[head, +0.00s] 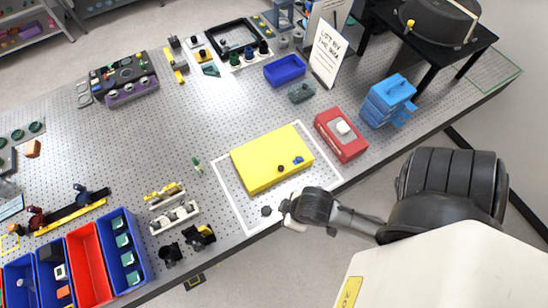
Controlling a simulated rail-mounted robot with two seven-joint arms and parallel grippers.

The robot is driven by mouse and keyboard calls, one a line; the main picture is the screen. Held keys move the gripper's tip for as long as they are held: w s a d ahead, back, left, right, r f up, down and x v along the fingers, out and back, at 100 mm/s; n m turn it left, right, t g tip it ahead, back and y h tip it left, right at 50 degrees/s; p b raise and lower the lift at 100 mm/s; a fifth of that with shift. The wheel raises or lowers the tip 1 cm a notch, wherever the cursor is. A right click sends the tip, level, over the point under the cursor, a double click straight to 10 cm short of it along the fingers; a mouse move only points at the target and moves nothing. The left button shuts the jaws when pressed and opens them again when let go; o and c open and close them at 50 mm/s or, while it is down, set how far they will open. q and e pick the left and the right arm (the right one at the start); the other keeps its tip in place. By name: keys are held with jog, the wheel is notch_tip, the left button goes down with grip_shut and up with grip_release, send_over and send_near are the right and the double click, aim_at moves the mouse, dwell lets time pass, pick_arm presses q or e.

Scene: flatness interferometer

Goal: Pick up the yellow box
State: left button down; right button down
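The yellow box (262,158) is wide and flat and lies inside a white outlined rectangle at the front edge of the perforated metal table. Small dark blue and black pieces show on its top near the right side. My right gripper (284,209) comes in from the right and is just in front of the box's near right corner, over the table edge. It looks apart from the box, though the gap is hard to judge. Its fingers are small and partly hidden, so their opening is unclear. My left gripper is not in view.
A red box (341,142) with a white knob and a blue case (388,98) stand to the right. Blue and red bins (88,265) are at front left. Table left of the yellow box is mostly clear.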

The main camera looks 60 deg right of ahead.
jog(key=c, duration=1.8)
grip_release()
jog(key=o, duration=1)
